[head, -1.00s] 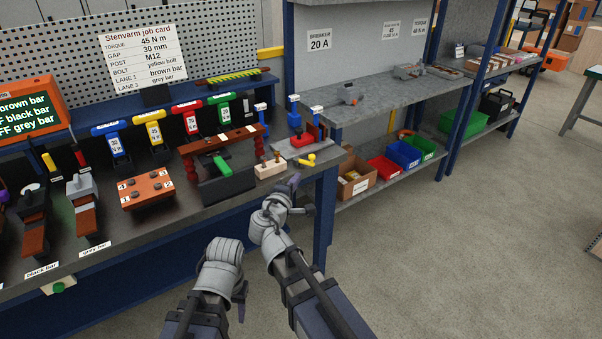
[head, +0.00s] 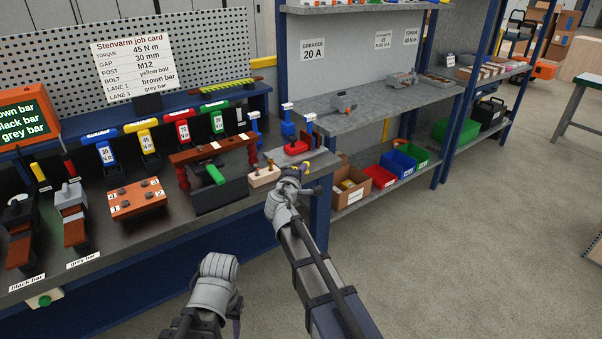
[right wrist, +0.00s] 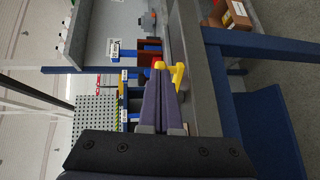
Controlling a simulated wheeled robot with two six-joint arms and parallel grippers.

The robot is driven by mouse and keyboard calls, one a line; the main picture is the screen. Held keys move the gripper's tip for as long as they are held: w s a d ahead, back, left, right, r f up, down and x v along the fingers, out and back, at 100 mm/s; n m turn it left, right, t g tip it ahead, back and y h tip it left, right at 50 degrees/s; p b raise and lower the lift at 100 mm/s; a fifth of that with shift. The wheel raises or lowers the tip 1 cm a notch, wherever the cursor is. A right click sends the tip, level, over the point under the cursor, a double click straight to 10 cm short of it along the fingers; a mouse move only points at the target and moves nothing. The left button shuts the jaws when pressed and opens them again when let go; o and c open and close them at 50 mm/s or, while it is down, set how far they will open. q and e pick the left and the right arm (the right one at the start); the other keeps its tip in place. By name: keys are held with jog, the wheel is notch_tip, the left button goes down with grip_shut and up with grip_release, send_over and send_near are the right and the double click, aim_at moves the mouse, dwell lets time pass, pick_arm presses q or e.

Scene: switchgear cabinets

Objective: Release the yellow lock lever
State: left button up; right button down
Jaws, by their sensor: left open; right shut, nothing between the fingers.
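The yellow lock lever (right wrist: 172,72) shows in the right wrist view just beyond and beside the fingertips, near the bench edge. In the head view it is small and partly hidden behind my right gripper (head: 297,182), at the right end of the bench. My right gripper's fingers (right wrist: 161,82) are closed together and empty. They point at the lever; I cannot tell whether they touch it. My left gripper (head: 236,310) is low in front of the bench, away from the lever, with its fingers mostly hidden by its wrist.
A red block (head: 297,147) and a pale block with pegs (head: 264,176) stand close to the lever. A frame with red posts (head: 215,150) is further left. A grey shelf (head: 385,108) stands behind to the right.

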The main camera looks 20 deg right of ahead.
jog(key=shift+d+n+t+y, duration=0.2)
jog(key=shift+n+t+y, duration=0.1)
jog(key=shift+n+y, duration=0.35)
jog(key=shift+d+n+t+y, duration=0.25)
jog(key=shift+n+y, duration=0.2)
jog(key=shift+y, duration=0.3)
jog(key=shift+w+d+n+t+y, duration=0.15)
jog(key=shift+w+n+t+y, duration=0.1)
jog(key=shift+n+y, duration=0.3)
jog(key=shift+d, duration=0.1)
jog(key=w+d, duration=0.3)
jog(key=w, duration=0.1)
jog(key=shift+w+d, duration=0.35)
jog(key=shift+d, duration=0.05)
dwell(1.2)
jog(key=s+d+r+p, duration=0.2)
jog(key=s, duration=1.1)
jog(key=shift+s+d+r, duration=0.15)
jog(key=shift+s+r, duration=0.05)
jog(key=shift+s, duration=0.1)
